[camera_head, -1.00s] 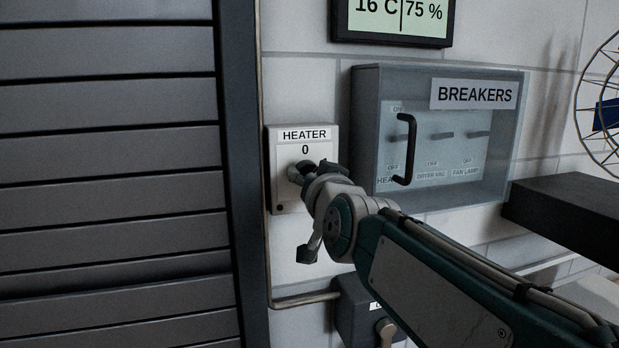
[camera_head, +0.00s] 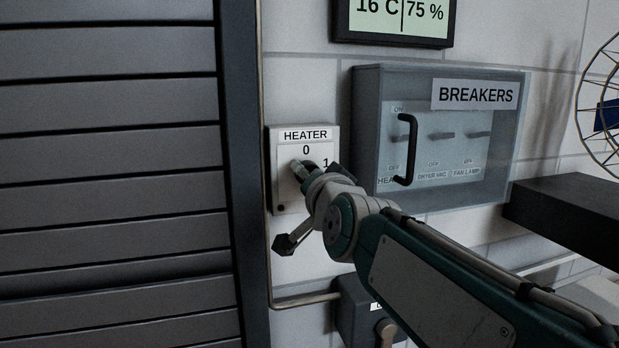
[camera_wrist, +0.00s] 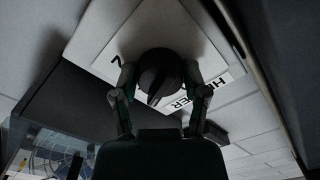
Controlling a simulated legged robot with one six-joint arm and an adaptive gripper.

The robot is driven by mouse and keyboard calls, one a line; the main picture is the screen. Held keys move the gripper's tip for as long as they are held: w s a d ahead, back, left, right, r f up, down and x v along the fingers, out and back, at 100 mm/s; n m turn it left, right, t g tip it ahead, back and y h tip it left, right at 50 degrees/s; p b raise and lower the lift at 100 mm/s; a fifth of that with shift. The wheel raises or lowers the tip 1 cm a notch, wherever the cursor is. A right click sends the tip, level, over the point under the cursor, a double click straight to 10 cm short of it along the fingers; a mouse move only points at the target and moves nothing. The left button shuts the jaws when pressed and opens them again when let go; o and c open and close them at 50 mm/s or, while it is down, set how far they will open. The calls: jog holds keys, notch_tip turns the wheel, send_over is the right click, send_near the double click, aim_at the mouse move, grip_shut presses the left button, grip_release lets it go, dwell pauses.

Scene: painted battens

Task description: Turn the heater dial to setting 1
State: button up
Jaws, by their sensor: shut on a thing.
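The heater panel (camera_head: 284,190) is a pale plate on the wall, labelled HEATER. The marks 0 and 1 show on it in the head view, with 1 right beside my gripper (camera_head: 305,168). In the wrist view the dark round dial (camera_wrist: 160,72) sits between the two fingers of my gripper (camera_wrist: 160,84), which is shut on it. A 2 and part of the HEATER label show around the dial there. In the head view my gripper largely covers the dial, and I cannot tell which mark its pointer faces.
A clear-fronted breaker box (camera_head: 360,82) with a black handle (camera_head: 408,150) is close to the right of my wrist. A dark slatted shutter (camera_head: 110,150) is at the left. A dark shelf (camera_head: 570,215) juts out at the right. A display (camera_head: 395,42) hangs above.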

jog(key=o, duration=0.9)
jog(key=shift+o, duration=1.3)
jog(key=shift+w+a, duration=0.15)
jog(key=v, duration=0.7)
jog(key=shift+s, duration=0.25)
jog(key=shift+f, duration=0.1)
jog(key=s+d+f+n+g+h, duration=0.1)
jog(key=s+d+f+g, duration=0.3)
jog(key=f, duration=0.5)
jog(key=s+d+f+n+g+h, duration=0.2)
jog(key=s+d+f+g, duration=0.2)
jog(key=s+f, duration=0.4)
jog(key=s+d+f+n+g+h, duration=0.2)
jog(key=s+d+f, duration=0.3)
jog(key=f, duration=0.5)
jog(key=shift+s+f+g, duration=0.3)
jog(key=shift+s+g, duration=0.35)
jog(key=shift+g, duration=0.25)
